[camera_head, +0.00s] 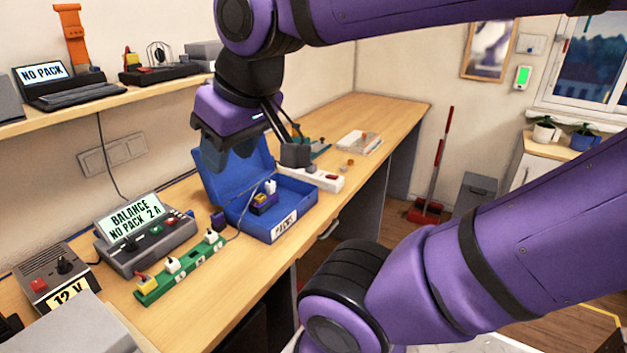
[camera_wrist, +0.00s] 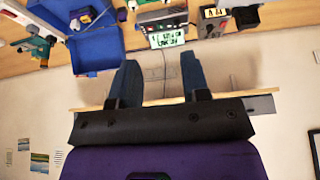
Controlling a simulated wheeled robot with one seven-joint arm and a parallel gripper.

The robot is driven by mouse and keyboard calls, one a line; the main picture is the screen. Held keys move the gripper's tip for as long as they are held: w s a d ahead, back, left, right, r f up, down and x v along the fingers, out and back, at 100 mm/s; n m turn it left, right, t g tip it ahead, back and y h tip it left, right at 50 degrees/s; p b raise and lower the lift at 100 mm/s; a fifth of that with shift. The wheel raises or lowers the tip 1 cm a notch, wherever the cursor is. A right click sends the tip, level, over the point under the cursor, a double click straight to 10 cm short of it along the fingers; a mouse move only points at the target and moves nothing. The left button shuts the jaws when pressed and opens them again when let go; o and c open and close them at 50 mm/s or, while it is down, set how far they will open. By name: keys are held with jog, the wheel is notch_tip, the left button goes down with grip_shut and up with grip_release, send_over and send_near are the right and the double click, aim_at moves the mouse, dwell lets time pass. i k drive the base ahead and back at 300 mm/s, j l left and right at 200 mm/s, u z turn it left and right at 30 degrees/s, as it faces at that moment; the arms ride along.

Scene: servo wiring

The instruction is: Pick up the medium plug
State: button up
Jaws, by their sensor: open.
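A green strip (camera_head: 190,265) with small white letters lies along the front of the bench in the head view. A white plug (camera_head: 172,264) sits near its middle and another white plug (camera_head: 212,238) near its far end. A yellow plug with a red part (camera_head: 147,284) is at its near end. The letters are too small to tell which is the medium plug. My gripper (camera_head: 232,158) hangs above the bench in front of the blue box's lid, behind and above the strip. Its two blue fingers, also in the wrist view (camera_wrist: 160,75), are apart with nothing between them.
An open blue box (camera_head: 285,222) holds a yellow and dark pack (camera_head: 263,203). A charger (camera_head: 150,240) reading "BALANCE NO PACK" and a 12 V supply (camera_head: 55,275) stand left of the strip. A white power strip (camera_head: 318,178) lies behind the box. A shelf (camera_head: 110,98) runs along the wall.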

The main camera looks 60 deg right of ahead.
aim_at(269, 185)
jog(key=z, duration=1.1)
jog(key=i+l+u, duration=0.15)
jog(key=l+u, duration=0.2)
jog(key=i+l+u, duration=0.15)
jog(key=l+u, duration=0.55)
jog(key=i+l, duration=0.05)
